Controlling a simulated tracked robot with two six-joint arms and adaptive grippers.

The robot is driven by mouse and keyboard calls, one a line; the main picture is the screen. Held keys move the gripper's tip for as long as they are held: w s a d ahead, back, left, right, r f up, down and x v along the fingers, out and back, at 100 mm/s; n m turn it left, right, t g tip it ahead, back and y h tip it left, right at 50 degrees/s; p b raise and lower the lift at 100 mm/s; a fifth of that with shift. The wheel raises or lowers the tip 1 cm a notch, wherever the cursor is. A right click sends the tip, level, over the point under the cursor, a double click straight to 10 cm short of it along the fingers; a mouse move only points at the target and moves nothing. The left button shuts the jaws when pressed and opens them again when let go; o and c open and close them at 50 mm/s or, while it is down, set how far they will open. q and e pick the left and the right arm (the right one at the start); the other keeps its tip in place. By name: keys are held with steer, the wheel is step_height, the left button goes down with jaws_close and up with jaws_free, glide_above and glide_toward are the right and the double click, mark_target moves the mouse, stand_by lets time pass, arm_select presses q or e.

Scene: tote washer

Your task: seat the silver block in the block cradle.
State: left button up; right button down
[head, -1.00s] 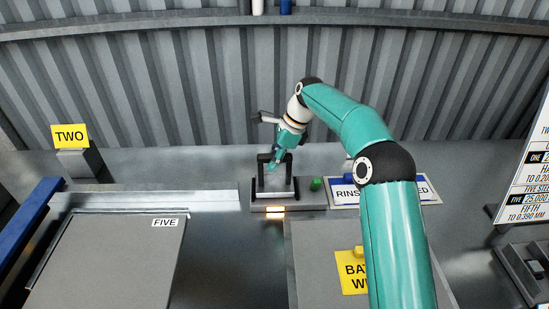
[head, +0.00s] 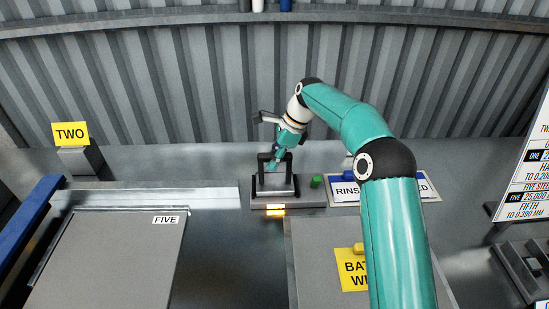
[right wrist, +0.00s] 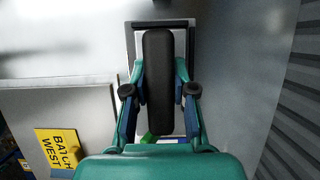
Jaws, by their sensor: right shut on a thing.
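The silver block (head: 275,182) appears as a grey body under an upright dark handle in the head view. It stands in or on the dark-edged block cradle (head: 272,194) at the back of the bench; I cannot tell whether it sits fully down. My right gripper (head: 276,161) is at the top of the handle. In the right wrist view my gripper (right wrist: 158,85) is shut on the dark rounded bar (right wrist: 157,60), one finger on each side, over the cradle's dark rim (right wrist: 132,45). The bar hides most of the block there. My left gripper is out of view.
A lit amber lamp (head: 275,210) is on the front of the cradle's base. A small green piece (head: 316,181) and a rinse sign (head: 430,188) are to the right. Grey lids (head: 110,260) lie in front. A corrugated wall (head: 150,90) rises behind.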

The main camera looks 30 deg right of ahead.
steer(key=shift+p, duration=0.3)
steer(key=shift+f, duration=0.1)
steer(key=shift+c, duration=1.5)
jaws_free()
steer(key=shift+p+v, duration=1.45)
steer(key=shift+v, duration=0.2)
steer(key=shift+p+v, duration=0.45)
steer(key=shift+v, duration=2.35)
